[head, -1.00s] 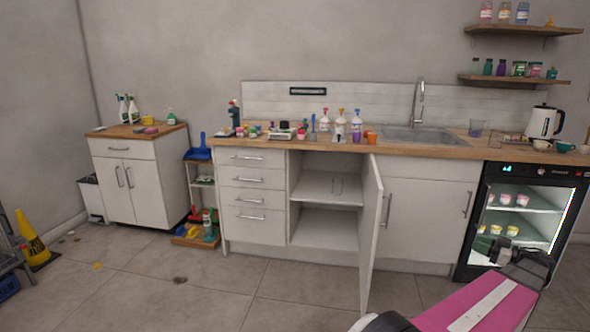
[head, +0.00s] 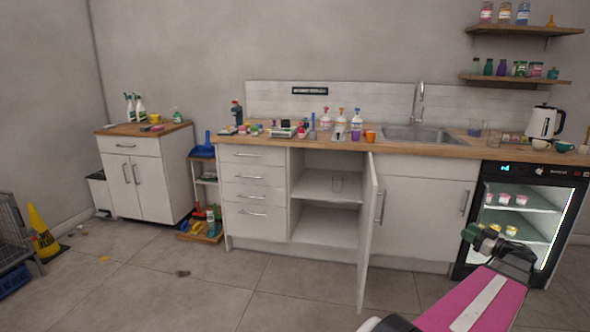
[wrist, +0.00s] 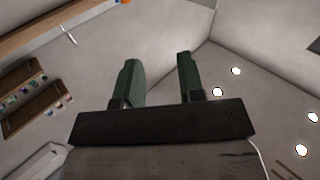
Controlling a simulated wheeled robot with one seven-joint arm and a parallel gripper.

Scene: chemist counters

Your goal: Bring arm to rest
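My gripper (head: 481,239) is at the lower right of the head view, at the end of my pink arm, in front of the small glass-door fridge (head: 520,222). In the wrist view my gripper (wrist: 158,75) shows two dark green fingers spread apart with nothing between them. Past the fingers are the bare wall, the ceiling and several bright ceiling lights.
The counter (head: 420,147) carries bottles, small items, a sink (head: 420,134) and a kettle (head: 544,122). A lower cabinet door (head: 368,235) stands open, its shelves nearly empty. A yellow cone (head: 42,232) and a wire cart (head: 14,240) are at left.

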